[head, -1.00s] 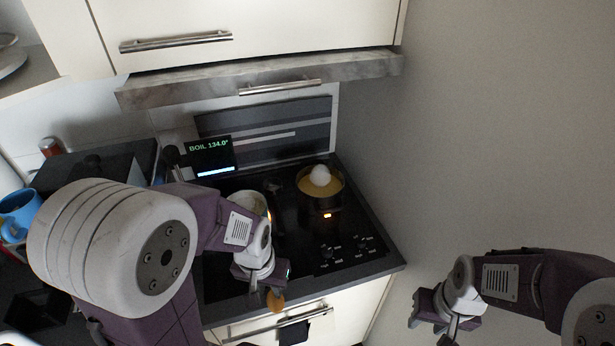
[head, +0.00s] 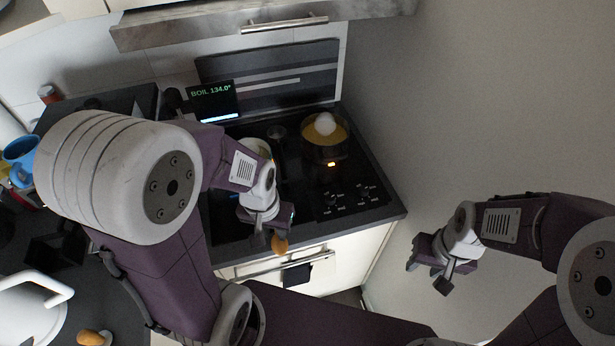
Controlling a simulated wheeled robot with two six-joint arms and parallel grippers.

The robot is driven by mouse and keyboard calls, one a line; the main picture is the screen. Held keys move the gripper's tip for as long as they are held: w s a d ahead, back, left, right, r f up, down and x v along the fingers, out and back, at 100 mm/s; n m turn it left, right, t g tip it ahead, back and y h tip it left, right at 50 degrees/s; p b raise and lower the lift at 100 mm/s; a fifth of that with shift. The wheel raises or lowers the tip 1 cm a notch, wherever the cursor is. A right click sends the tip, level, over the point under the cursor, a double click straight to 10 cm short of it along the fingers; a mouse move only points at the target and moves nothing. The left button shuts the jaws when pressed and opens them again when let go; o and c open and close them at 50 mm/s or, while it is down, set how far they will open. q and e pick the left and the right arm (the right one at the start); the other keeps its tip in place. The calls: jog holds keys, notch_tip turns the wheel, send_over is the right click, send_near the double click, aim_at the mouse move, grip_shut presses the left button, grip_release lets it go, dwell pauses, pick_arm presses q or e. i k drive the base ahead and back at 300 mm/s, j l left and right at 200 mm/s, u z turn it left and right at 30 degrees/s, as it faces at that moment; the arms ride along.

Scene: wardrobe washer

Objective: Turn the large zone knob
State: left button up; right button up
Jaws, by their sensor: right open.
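The cooktop (head: 286,205) is black glass. Small dark controls with pale markings sit at its front right: one group on the left (head: 334,198) and one on the right (head: 366,191). I cannot tell which is the large zone knob. My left gripper (head: 272,226) is over the front edge of the cooktop, left of the controls. An orange-brown rounded piece (head: 280,244) shows at its tip; whether the jaws are shut on it is unclear. My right gripper (head: 427,277) is open and empty, right of the counter's corner and apart from the controls.
A pot (head: 325,150) with yellowish contents and a white ball stands at the back right, near an orange light (head: 331,164). Another pan (head: 258,147) is partly hidden by my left arm. A display (head: 211,101) reads "BOIL 134.0°". A wall (head: 480,110) bounds the right.

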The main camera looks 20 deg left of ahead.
aim_at(329, 199)
jog(key=j+z, duration=0.55)
jog(key=z, duration=0.15)
